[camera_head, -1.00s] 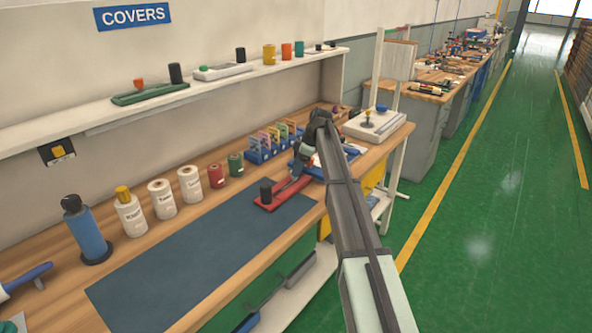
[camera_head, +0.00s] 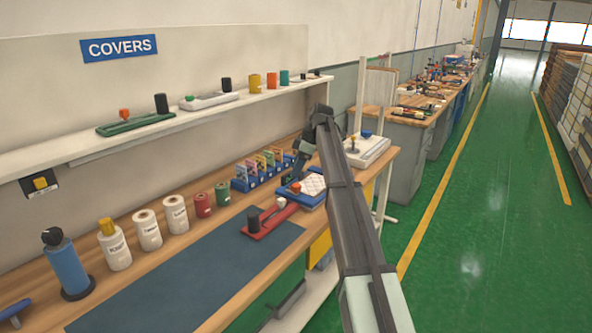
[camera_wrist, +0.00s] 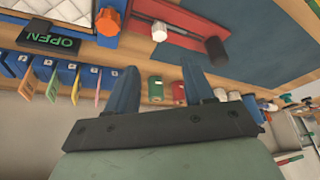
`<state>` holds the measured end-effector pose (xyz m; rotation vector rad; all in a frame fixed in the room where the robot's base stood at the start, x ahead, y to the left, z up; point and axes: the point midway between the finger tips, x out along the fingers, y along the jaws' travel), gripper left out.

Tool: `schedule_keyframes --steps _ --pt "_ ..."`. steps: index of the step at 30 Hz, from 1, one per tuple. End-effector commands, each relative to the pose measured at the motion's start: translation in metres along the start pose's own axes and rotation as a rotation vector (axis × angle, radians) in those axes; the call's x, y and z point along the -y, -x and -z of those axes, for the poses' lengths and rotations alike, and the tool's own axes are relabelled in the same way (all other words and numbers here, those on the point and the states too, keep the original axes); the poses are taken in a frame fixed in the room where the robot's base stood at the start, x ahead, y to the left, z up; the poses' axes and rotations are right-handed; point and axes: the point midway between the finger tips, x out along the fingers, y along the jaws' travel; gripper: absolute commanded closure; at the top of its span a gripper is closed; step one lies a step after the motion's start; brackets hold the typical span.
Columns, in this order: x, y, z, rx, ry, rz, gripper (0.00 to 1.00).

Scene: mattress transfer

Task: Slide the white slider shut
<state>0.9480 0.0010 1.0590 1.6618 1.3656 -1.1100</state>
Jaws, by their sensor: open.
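A small white knob (camera_head: 281,203) sits at the far end of a red base (camera_head: 258,230); I take it for the white slider. In the wrist view the white knob (camera_wrist: 159,31) lies on the red base (camera_wrist: 180,14), apart from a black cylinder (camera_wrist: 216,50) on that base. My gripper (camera_head: 291,178) is beside the card rack, beyond the red base. In the wrist view my gripper (camera_wrist: 160,75) is open, with two blue fingers apart and nothing between them.
A blue-framed device (camera_head: 290,191) with an orange knob stands beyond the red base. A small display (camera_wrist: 48,38) reads OPEN. A blue card rack (camera_head: 240,184) and several jars and rolls line the back.

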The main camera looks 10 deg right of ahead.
Motion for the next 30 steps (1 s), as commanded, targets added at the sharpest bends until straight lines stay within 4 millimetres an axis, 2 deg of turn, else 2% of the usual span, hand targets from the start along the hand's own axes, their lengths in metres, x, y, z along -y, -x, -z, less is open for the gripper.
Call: schedule_keyframes --steps 5,8,11,18,23,30 --pt "0.000 0.000 0.000 0.000 0.000 0.000 0.47" --pt "0.002 -0.003 0.007 0.000 0.008 0.003 0.47" --pt "0.005 -0.008 0.022 0.000 0.026 0.009 0.47" --pt "0.012 -0.021 0.074 0.005 0.083 0.025 0.47" --pt "0.011 -0.028 0.098 0.069 0.103 0.022 0.47" --pt "0.008 -0.028 0.097 0.167 -0.094 -0.001 0.47"
